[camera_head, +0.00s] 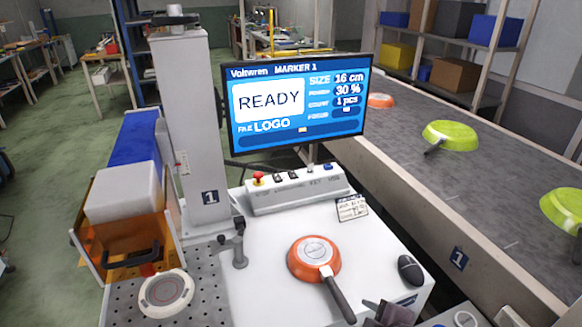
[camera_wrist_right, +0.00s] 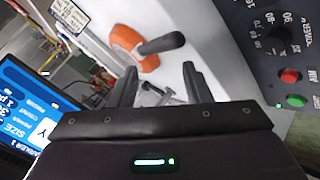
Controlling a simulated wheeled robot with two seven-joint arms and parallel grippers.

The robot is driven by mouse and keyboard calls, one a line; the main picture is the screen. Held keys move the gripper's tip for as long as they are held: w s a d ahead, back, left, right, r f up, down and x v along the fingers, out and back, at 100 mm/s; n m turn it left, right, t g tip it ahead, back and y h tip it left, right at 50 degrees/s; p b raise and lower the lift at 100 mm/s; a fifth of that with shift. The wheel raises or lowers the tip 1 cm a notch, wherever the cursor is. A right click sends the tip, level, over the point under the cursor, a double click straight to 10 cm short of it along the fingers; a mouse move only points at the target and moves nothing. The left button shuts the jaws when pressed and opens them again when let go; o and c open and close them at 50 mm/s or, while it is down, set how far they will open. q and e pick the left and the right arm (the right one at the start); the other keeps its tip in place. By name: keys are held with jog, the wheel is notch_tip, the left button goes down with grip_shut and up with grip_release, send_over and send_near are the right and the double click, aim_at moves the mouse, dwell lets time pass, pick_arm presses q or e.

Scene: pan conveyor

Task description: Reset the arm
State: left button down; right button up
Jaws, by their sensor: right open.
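An orange pan (camera_head: 305,265) lies upside down on the white worktop, its dark handle (camera_head: 338,297) pointing to the lower right. In the right wrist view the same pan (camera_wrist_right: 126,38) lies beyond the fingers. My right gripper (camera_head: 385,311) shows at the bottom edge of the head view, just right of the handle's end. In the right wrist view its two dark fingers (camera_wrist_right: 160,75) stand apart with nothing held between them. The pan is apart from the fingers. My left gripper is not in view.
A marking machine column (camera_head: 185,130), a READY monitor (camera_head: 297,103) and a button box (camera_head: 293,192) stand behind the pan. A mouse (camera_head: 410,269) lies to its right. The conveyor (camera_head: 480,190) carries green pans (camera_head: 451,135). A control panel (camera_wrist_right: 275,50) is near my right gripper.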

jog(key=s+d+f+m+g+h, duration=0.1)
jog(key=s+d+m+g+h, duration=0.15)
jog(key=s+m, duration=0.4)
jog(key=s+d+m+g+h, duration=0.1)
jog(key=s+d+m+g, duration=0.1)
jog(key=s+m+g, duration=0.35)
notch_tip(320, 180, down, 30)
jog(key=s+b, duration=0.1)
jog(key=b, duration=0.1)
jog(key=s+d+f, duration=0.3)
jog(key=s+f, duration=1.7)
jog(key=f, duration=0.1)
jog(key=shift+s+b, duration=0.25)
jog(key=shift+b, duration=0.1)
jog(key=shift+f, duration=0.1)
